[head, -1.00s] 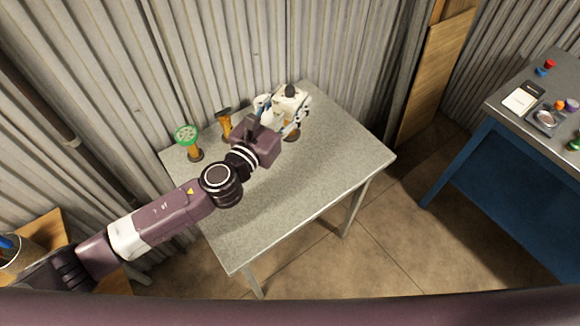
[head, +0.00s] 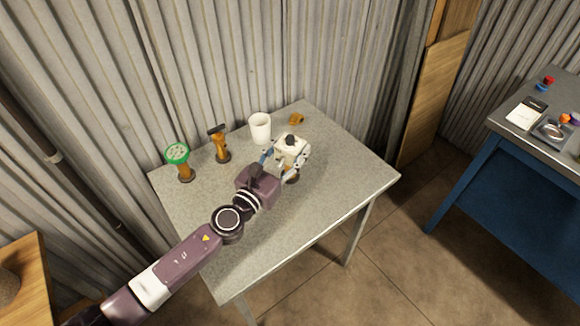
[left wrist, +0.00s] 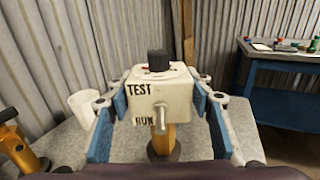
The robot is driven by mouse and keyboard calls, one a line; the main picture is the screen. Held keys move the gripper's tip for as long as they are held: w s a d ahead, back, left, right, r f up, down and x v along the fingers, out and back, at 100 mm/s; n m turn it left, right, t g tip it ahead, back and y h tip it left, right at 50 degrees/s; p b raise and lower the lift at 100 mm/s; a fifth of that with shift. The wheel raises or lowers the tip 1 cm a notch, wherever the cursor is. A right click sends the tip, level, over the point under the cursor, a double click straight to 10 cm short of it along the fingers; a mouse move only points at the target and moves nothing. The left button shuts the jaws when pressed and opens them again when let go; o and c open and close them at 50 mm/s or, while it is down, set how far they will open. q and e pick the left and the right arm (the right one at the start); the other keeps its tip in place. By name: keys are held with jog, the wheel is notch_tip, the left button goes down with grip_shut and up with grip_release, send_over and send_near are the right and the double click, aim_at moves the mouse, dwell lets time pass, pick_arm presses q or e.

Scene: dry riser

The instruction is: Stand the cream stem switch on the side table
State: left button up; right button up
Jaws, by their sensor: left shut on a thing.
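The cream stem switch (head: 291,146) is a cream box with a black knob on top and an orange stem with a dark foot below. In the left wrist view its face (left wrist: 172,92) reads TEST and RUN, with a metal lever. My left gripper (head: 284,156) is shut on the box, with its blue-padded fingers on either side. The switch is upright over the right half of the grey side table (head: 300,215). I cannot tell whether its foot touches the top. My right gripper is not in view.
Along the table's back stand a green-headed orange-stem piece (head: 178,155), a black-topped orange piece (head: 220,145), a white cup (head: 260,128) and a small orange part (head: 297,119). The table's front and right are clear. A blue workbench (head: 500,190) stands at the right.

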pick_arm(q)
jog(key=shift+f+b, duration=1.7)
jog(key=shift+f, duration=0.4)
jog(key=shift+f, duration=0.2)
jog(key=o, duration=1.6)
jog(key=shift+c, duration=0.2)
jog(key=shift+r, duration=0.15)
jog(key=b+v, duration=0.1)
jog(key=v, duration=1.1)
